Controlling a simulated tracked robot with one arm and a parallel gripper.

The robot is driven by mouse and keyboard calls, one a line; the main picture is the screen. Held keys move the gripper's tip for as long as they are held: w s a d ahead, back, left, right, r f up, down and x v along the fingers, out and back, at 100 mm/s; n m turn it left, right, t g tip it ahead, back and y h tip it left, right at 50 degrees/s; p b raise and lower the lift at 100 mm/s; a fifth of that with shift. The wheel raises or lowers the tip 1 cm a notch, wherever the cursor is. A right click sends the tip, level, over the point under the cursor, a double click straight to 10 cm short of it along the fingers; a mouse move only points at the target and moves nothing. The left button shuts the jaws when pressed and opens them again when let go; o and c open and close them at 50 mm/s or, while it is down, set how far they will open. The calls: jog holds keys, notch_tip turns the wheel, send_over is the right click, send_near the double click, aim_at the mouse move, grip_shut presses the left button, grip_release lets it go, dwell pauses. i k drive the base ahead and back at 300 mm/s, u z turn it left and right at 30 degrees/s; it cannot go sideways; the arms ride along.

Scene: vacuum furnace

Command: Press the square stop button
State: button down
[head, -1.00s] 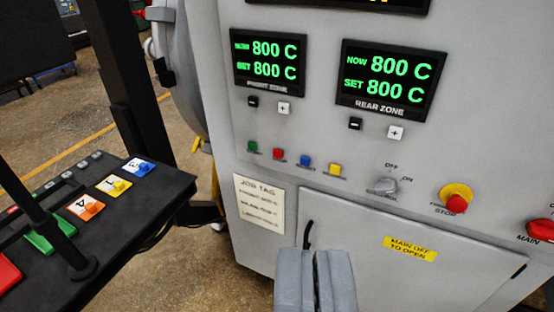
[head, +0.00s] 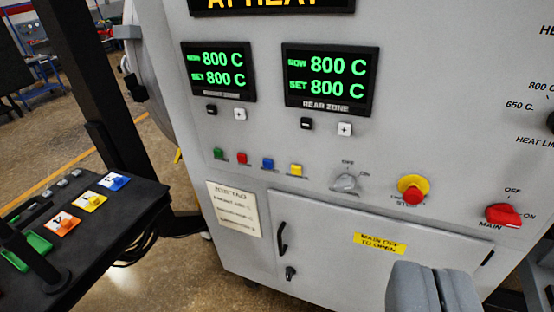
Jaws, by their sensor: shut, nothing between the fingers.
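My gripper (head: 434,285) is shut and empty at the lower right of the picture. It appears in front of the cabinet door, below and to the right of the button row, apart from every button.
Two zone displays (head: 330,80) read 800 C, with small minus and plus buttons below. A grey knob (head: 345,181) and red MAIN switch (head: 503,215) flank the mushroom button. The cabinet door (head: 330,235) has a handle. A black console with coloured tiles (head: 97,200) stands left.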

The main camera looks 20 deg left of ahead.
aim_at(241, 158)
jog(key=z, duration=0.1)
jog(key=i, duration=1)
jog(key=u, duration=0.05)
